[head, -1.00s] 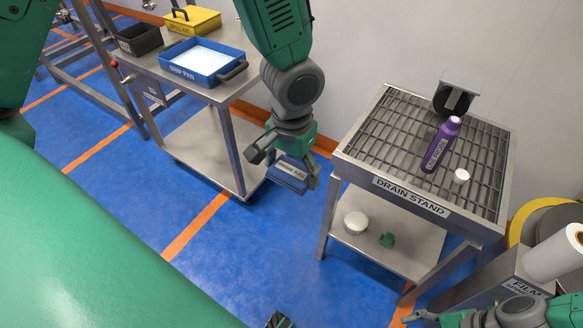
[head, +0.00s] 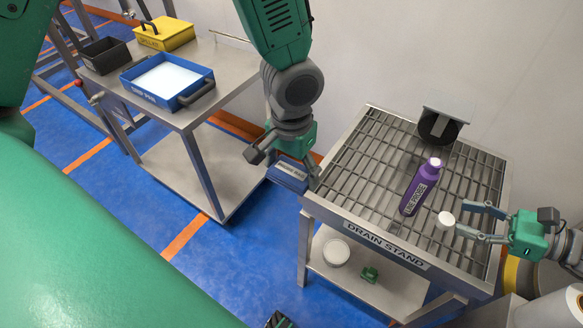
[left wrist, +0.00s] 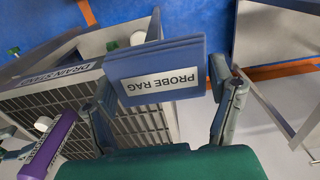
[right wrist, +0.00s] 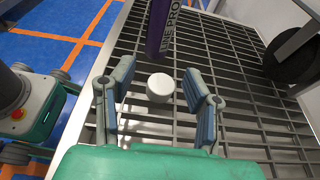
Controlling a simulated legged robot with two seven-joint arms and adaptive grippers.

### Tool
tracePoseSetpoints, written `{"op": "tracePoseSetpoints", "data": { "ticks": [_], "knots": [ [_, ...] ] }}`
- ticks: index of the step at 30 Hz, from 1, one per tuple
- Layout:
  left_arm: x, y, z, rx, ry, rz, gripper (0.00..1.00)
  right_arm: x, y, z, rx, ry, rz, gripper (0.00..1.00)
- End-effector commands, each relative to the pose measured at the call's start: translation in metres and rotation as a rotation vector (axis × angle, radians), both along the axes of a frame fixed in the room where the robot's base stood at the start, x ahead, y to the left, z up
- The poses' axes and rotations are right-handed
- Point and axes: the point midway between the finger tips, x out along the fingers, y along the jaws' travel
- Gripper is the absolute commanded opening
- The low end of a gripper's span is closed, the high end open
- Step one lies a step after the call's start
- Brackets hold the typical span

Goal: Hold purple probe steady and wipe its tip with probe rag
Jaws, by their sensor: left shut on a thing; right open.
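My right gripper (head: 474,223) is open. A small white round piece (right wrist: 160,87) lies between its fingers in view, apparently untouched, with the probe just beyond.
A dark round fixture (head: 438,127) stands at the grating's back edge. The lower shelf holds a white round container (head: 336,252) and a green piece (head: 370,274). A steel cart at left carries a blue pan (head: 168,80), a yellow kit (head: 164,34) and a black bin (head: 104,55).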

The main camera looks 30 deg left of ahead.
Motion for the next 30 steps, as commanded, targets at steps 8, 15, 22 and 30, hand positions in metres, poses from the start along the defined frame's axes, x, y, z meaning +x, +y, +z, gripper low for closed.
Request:
{"op": "tracePoseSetpoints", "data": {
  "ticks": [8,15,22,30],
  "knots": [
    [0.001,0.002,-0.012,-0.003,0.001,0.001,0.53,0.0,0.027,-0.01,-0.002,0.001,0.003,0.43],
    [0.001,0.001,-0.025,-0.002,0.002,0.0,0.53,0.0,0.061,-0.021,-0.001,0.003,0.002,0.43],
    [0.001,0.0,-0.035,0.0,0.001,0.0,0.53,0.001,0.084,-0.028,0.0,0.0,0.001,0.43],
    [0.001,0.001,-0.038,-0.001,0.001,0.0,0.53,0.001,0.096,-0.03,-0.001,0.0,0.001,0.43]
  ]
}}
